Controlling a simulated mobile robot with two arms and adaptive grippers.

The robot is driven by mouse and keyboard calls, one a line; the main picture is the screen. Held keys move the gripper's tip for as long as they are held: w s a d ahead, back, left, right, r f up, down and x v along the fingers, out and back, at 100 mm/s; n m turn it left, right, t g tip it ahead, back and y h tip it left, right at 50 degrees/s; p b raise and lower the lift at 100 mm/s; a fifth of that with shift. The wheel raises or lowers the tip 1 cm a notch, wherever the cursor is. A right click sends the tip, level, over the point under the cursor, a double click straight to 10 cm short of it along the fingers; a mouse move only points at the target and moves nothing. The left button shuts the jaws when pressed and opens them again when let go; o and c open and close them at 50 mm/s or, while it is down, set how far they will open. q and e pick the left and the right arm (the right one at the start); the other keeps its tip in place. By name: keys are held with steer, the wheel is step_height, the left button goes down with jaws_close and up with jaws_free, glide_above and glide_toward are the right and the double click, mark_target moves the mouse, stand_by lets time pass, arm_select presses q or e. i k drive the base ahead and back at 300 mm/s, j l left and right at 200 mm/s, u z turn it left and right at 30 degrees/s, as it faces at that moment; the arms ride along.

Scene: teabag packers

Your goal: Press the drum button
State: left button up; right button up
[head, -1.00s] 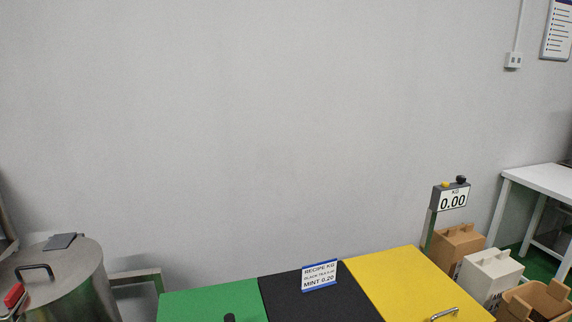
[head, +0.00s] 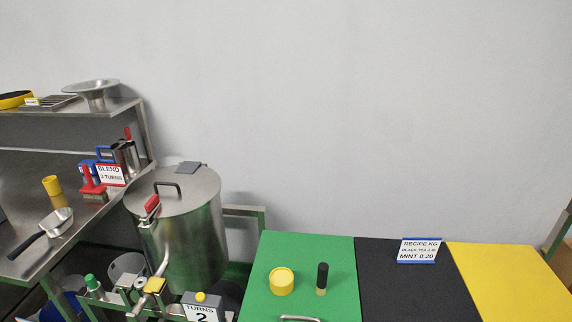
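The steel drum (head: 190,240) stands left of the green worktop, with a lid, a dark handle on top and a red-gripped latch at its front. Below it at the bottom edge is a grey box with a display (head: 202,314) reading TURNS 2. A round yellow button (head: 200,297) sits on top of that box. The lower part of the box is cut off by the picture's edge. Neither of my grippers is in view.
A yellow cup (head: 282,284) and a dark cylinder (head: 322,278) stand on the green surface (head: 300,248). A black panel (head: 405,290) with a recipe sign and a yellow panel (head: 505,270) lie to the right. A steel bench (head: 20,262) with a scoop and a BLEND 3 TURNS sign is left.

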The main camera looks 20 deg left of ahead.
mark_target(200, 297)
steer(key=u, duration=1.35)
